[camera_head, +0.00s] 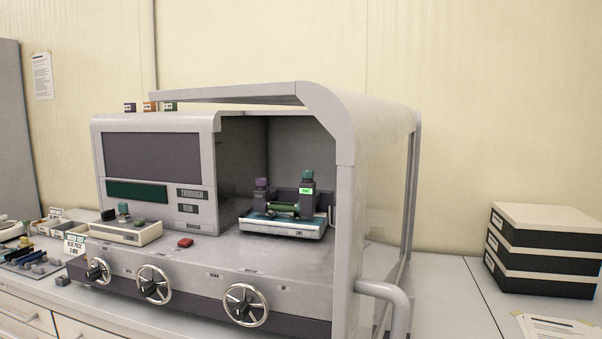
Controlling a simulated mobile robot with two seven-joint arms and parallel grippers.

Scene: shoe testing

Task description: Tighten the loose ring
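A grey testing machine (205,258) stands on the bench. In its open bay sits a fixture with a pale base (283,226). The fixture has a dark post with a purple top (262,184), a dark post with a green top (307,176) and a green horizontal cylinder (284,209) low between them. Three handwheels are on the machine's front: left (97,271), middle (154,285) and right (245,305). I cannot tell which part is the loose ring, or whether any ring is loose. Neither of my grippers is in view.
A raised guard frame (345,150) with a handle (385,291) stands at the bay's right. A small tray with knobs (126,233) and a red button (185,242) are left of the bay. Small parts (35,262) clutter the far left. Stacked boxes (543,250) stand right.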

